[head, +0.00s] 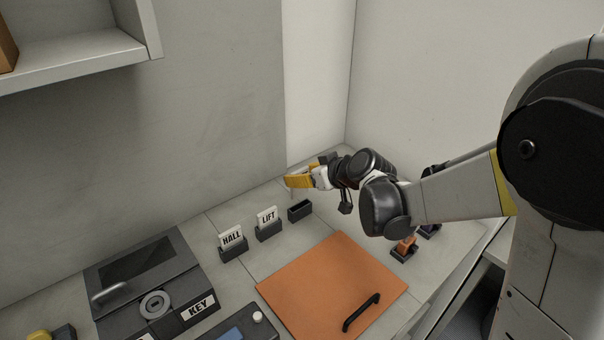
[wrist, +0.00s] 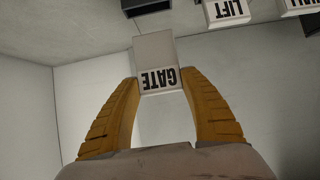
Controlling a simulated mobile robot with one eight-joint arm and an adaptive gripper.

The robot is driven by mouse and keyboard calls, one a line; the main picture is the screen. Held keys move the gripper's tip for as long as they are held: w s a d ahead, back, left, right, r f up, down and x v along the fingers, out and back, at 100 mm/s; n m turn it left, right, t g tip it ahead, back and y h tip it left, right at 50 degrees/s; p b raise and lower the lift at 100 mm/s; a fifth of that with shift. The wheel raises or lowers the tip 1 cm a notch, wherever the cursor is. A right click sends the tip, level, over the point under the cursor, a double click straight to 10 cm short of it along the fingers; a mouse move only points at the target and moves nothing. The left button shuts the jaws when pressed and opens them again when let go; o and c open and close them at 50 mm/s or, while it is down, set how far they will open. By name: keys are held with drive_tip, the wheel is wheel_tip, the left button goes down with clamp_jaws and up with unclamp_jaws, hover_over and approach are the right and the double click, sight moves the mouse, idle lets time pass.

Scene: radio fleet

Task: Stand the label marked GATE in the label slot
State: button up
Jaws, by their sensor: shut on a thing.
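My gripper (wrist: 160,105) has yellow fingers and is shut on the white GATE label (wrist: 157,55), as the wrist view shows. The lettering appears upside down there, and the label's blank part points away from the fingers. In the head view my gripper (head: 301,181) hangs above the counter near the back corner; the label is hardly visible there. The empty dark label slot (head: 300,209) stands on the counter below my gripper. In the wrist view a dark holder (wrist: 146,6) shows at the top edge, apart from the label.
The LIFT label (head: 267,217) and HALL label (head: 232,237) stand in dark holders left of the empty slot. An orange panel (head: 320,280) with a black handle lies in front.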

sight(302, 207)
drive_tip(key=shift+f+b, duration=0.95)
drive_tip(key=shift+f, duration=0.5)
drive_tip(key=shift+f+b, duration=2.3)
drive_tip(key=shift+f, duration=0.25)
idle(0.3)
drive_tip(key=o, duration=1.1)
drive_tip(key=v, duration=1.2)
drive_tip(key=shift+s, duration=0.1)
